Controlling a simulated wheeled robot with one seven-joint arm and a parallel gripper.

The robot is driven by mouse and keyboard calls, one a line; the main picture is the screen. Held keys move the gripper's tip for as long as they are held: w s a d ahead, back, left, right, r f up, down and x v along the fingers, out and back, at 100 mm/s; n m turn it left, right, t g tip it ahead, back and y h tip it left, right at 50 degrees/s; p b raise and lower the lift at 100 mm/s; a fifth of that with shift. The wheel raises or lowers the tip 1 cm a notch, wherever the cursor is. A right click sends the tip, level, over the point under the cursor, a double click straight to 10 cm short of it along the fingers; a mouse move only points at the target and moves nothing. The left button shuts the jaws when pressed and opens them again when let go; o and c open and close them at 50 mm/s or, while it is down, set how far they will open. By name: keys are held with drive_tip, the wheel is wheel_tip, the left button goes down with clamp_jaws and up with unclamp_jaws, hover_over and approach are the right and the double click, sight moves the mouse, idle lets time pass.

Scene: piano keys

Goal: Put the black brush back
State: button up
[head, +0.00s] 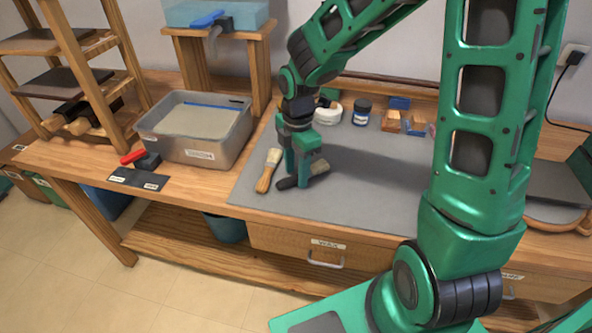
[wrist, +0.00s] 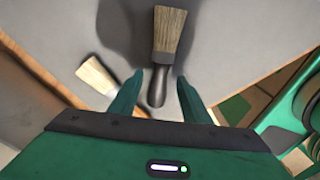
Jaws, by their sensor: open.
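The black brush (head: 286,184) lies on the grey bench mat (head: 375,165), its dark handle toward the front left and its tan bristles toward the right. In the wrist view the black brush (wrist: 168,35) points away from me, bristles at the top. My gripper (head: 302,181) is open and low over it. In the wrist view the fingers of my gripper (wrist: 160,76) stand on either side of the black handle, with gaps visible. A second brush (head: 268,170) with a wooden handle and pale bristles lies just left; it also shows in the wrist view (wrist: 97,76).
A grey tub (head: 195,150) and a red-handled tool (head: 133,156) stand left, beside a dark labelled plate (head: 138,179). A white tape roll (head: 328,113), a blue jar (head: 362,111) and small blocks (head: 391,121) line the back. The mat's right part is clear.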

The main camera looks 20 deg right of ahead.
sight(297, 175)
wheel_tip(297, 175, up, 12)
drive_tip(key=shift+f, duration=0.15)
drive_tip(key=s+d+m, duration=1.9)
drive_tip(key=s+m, duration=0.5)
drive_tip(key=m, duration=0.2)
drive_tip(key=shift+d+r+m, duration=0.3)
drive_tip(key=shift+r, duration=0.05)
